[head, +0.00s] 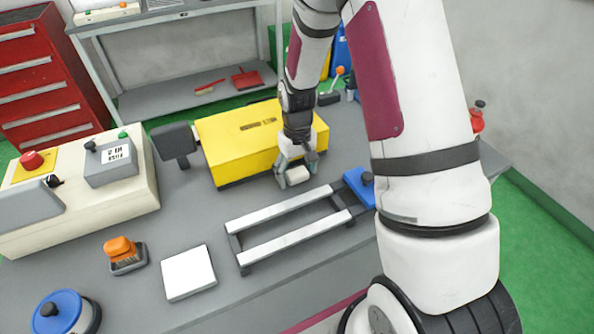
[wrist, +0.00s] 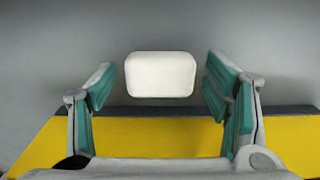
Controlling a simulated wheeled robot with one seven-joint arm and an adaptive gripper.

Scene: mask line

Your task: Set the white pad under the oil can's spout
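A small white rounded pad (wrist: 160,75) lies between and just beyond my gripper's fingertips in the wrist view, with a gap on each side. It also shows in the head view (head: 298,175), on the grey table in front of the yellow machine. My gripper (head: 294,171) points down over it, fingers apart; it also shows open in the wrist view (wrist: 158,85). A larger flat white square (head: 188,273) lies at the table's front. I cannot clearly make out an oil can or its spout; a red object (head: 476,122) at the right is partly hidden by my arm.
The yellow machine (head: 235,145) stands close behind my gripper. A metal rail frame (head: 285,240) with a blue block (head: 359,187) lies to the front right.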

